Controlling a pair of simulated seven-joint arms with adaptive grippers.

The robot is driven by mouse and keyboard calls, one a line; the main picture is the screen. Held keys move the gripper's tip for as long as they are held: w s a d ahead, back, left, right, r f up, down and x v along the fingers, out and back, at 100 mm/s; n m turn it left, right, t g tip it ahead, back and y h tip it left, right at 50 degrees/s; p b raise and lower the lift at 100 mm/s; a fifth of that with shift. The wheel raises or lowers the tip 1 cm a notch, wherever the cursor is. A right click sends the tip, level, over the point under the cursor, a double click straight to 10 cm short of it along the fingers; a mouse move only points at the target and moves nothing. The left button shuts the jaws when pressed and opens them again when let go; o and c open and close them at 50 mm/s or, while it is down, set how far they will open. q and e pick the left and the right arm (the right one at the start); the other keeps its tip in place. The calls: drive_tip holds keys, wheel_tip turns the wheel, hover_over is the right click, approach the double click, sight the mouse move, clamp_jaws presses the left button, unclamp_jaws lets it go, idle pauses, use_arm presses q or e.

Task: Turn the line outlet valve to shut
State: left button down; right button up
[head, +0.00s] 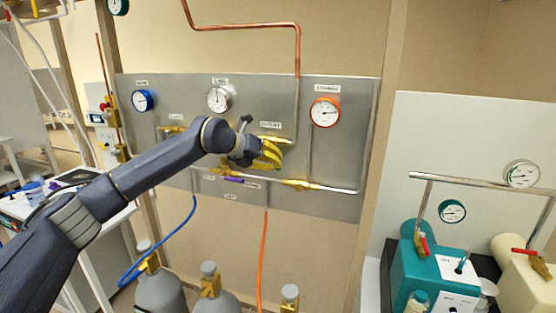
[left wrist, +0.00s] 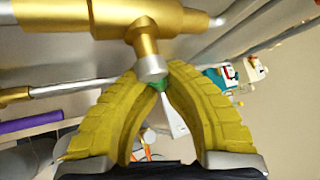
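The line outlet valve (head: 270,138) is a brass body on the grey panel under an "OUTLET" label. In the left wrist view its brass body (left wrist: 150,22) fills the top, with a silver stem cap pointing toward my fingers. A small green part (left wrist: 160,84), seemingly its handle, shows between my fingertips; most of it is hidden. My left gripper (head: 268,153) has yellow ribbed fingers at the valve. The fingertips (left wrist: 159,80) are drawn close together, apparently closed around the green part. My right gripper is not in view.
Round gauges (head: 325,112) sit on the panel (head: 345,150). A lower pipe carries brass fittings (head: 300,185) and a purple handle (head: 233,181), also in the left wrist view (left wrist: 30,122). Grey cylinders (head: 160,290) stand below with blue and orange hoses. A teal unit (head: 430,275) stands right.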

use_arm(q)
drive_tip(key=shift+w+a+f+m+t+y, duration=0.1)
drive_tip(key=shift+w+a+m+t+y, duration=0.1)
drive_tip(key=shift+a+m+y, duration=0.45)
drive_tip(key=shift+w+a+f+m+t+y, duration=0.15)
drive_tip(key=shift+a+y, duration=0.25)
drive_tip(key=shift+y, duration=0.55)
drive_tip(key=shift+w+a+f+m+t+y, duration=0.1)
drive_tip(key=shift+w+a+m+t+y, duration=0.1)
drive_tip(key=shift+a+m+y, duration=0.45)
drive_tip(key=shift+d+y, duration=0.1)
drive_tip(key=shift+y, duration=0.15)
drive_tip(key=c, duration=1.4)
unclamp_jaws()
drive_tip(key=shift+f, duration=0.1)
drive_tip(key=shift+c, duration=0.2)
drive_tip(key=v, duration=1.2)
drive_tip(key=shift+w, duration=0.1)
